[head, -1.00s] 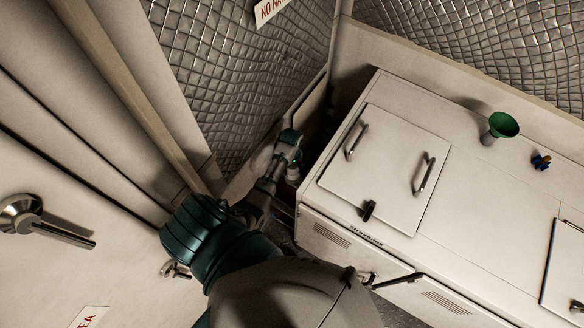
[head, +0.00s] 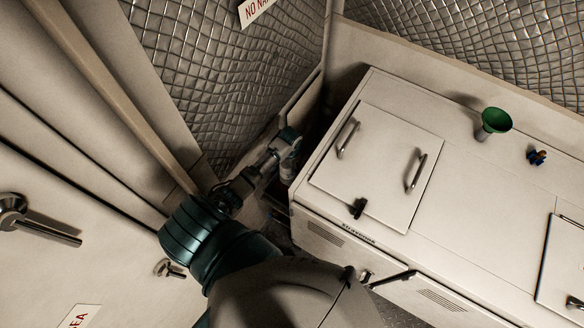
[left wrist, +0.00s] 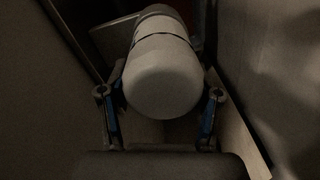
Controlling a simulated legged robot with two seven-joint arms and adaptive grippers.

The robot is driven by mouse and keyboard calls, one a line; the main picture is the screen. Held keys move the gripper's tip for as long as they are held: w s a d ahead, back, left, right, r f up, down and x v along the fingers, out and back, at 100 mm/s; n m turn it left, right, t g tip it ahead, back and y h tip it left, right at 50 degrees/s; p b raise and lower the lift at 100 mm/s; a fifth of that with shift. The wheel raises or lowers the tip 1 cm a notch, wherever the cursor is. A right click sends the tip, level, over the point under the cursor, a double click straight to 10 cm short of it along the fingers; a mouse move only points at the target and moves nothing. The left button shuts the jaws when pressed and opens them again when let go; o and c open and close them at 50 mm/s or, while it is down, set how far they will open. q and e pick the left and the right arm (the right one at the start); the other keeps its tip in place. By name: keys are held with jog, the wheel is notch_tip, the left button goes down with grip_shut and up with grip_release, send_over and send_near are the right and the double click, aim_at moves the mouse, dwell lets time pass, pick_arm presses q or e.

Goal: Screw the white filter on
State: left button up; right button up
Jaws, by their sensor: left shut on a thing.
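The white filter (left wrist: 163,75) fills the middle of the left wrist view, a pale rounded cylinder with a dark line around it. My left gripper (left wrist: 160,112) has one finger on each side of it and is shut on it. In the head view, my left gripper (head: 284,160) is down in the narrow gap between the padded wall and the white cabinet. Only a small pale part of the filter (head: 288,172) shows there. What the filter's far end meets is dark, and I cannot tell whether it is threaded on. My right gripper is not in view.
The white cabinet (head: 460,190) stands right of the gap, with a handled lid (head: 375,165) on top. The quilted wall (head: 225,75) bounds the gap on the left.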

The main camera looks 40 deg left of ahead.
pick_arm(q)
jog(key=shift+d+r, duration=0.1)
jog(key=shift+d, duration=0.2)
jog(key=o, duration=1.2)
jog(key=shift+o, duration=0.3)
jog(key=shift+a, duration=0.2)
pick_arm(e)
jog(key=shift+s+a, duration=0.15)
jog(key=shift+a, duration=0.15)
